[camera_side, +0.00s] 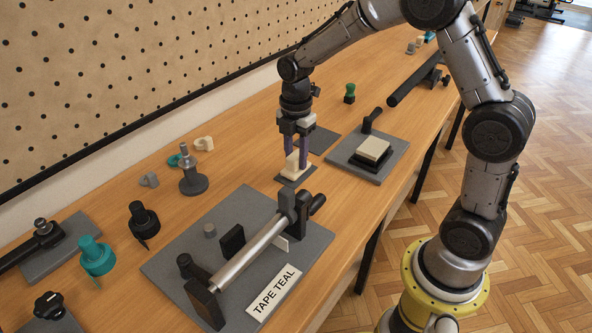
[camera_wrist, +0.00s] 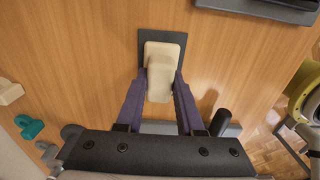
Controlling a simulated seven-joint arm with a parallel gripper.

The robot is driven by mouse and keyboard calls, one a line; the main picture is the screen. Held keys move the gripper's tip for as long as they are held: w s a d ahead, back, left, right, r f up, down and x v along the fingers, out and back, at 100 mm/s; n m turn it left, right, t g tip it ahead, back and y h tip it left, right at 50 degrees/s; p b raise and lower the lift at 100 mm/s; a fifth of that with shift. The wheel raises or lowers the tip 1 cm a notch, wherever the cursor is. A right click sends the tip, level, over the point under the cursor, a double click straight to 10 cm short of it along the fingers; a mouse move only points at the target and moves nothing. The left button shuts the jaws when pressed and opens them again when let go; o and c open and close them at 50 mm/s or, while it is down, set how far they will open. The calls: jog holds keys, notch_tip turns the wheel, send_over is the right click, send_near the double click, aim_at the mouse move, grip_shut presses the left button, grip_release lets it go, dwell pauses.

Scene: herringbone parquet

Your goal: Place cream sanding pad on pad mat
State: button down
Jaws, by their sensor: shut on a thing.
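The cream sanding pad (camera_side: 292,161) is between the fingers of my gripper (camera_side: 297,152), low over a small dark mat (camera_side: 296,179). In the wrist view, the pad (camera_wrist: 160,57) has a raised cream grip, and the two purple fingers close on it from both sides. The dark mat (camera_wrist: 174,38) shows around the pad's far end and sides there. The pad looks level and within the mat's width. I cannot tell whether its underside touches the mat.
A grey plate (camera_side: 398,158) with a dark, cream-topped block (camera_side: 373,150) is to the right. The tape fixture (camera_side: 252,245) stands close in front. Clips and knobs lie to the left.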

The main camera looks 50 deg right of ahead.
jog(key=shift+f, duration=0.25)
jog(key=shift+c, duration=0.7)
grip_release()
jog(key=shift+r, duration=0.1)
notch_tip(320, 180, up, 14)
jog(key=shift+f, duration=0.2)
